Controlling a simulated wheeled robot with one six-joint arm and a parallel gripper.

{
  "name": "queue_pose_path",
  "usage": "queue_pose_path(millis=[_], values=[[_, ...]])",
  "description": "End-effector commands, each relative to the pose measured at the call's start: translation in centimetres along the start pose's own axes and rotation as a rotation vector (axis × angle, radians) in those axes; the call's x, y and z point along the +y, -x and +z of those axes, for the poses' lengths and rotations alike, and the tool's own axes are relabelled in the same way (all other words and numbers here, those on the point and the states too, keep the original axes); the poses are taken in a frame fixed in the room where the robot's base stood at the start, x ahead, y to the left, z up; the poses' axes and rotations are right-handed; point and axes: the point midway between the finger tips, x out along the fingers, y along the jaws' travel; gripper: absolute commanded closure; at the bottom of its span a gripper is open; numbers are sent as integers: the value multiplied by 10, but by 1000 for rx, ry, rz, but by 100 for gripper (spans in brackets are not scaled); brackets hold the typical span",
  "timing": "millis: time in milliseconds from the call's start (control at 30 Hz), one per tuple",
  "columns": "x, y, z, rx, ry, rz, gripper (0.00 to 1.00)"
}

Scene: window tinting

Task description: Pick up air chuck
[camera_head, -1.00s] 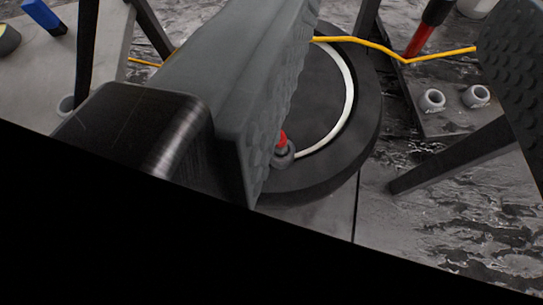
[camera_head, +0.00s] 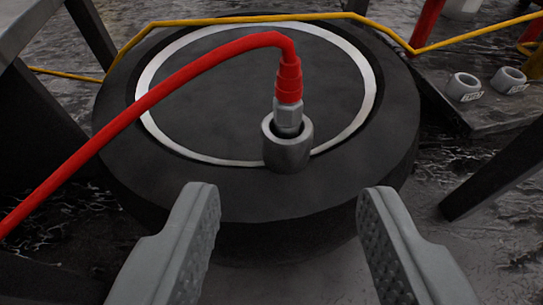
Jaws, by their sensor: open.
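The air chuck (camera_head: 289,112) stands upright in a grey metal cup (camera_head: 287,155) at the near part of a black round base with a white ring. It has a silver metal body and a red collar. A red hose (camera_head: 160,92) bends from its top and runs down to the left edge. My gripper (camera_head: 288,205) is open and empty. Its two grey textured fingers are on the near side of the chuck, one to the left and one to the right, apart from it.
The black round base (camera_head: 230,205) fills the middle. A yellow hose (camera_head: 240,19) runs behind the chuck. Two grey sockets (camera_head: 464,87) sit on a dark plate at the right. Dark legs stand at left and right.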

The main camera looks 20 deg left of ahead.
Motion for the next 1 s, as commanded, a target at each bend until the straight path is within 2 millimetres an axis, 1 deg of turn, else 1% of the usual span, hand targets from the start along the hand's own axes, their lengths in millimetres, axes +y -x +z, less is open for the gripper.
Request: queue_pose_path(millis=[67, 167, 600, 700, 800, 1000], values=[[-1, -3, 3, 0, 0, -1, 53], [-1, -14, 3, 1, 0, -1, 53], [-1, -91, 3, 1, 0, -1, 53], [0, -106, 3, 0, 0, -1, 53], [0, -116, 2, 1, 0, -1, 53], [0, -126, 2, 0, 0, -1, 53]])
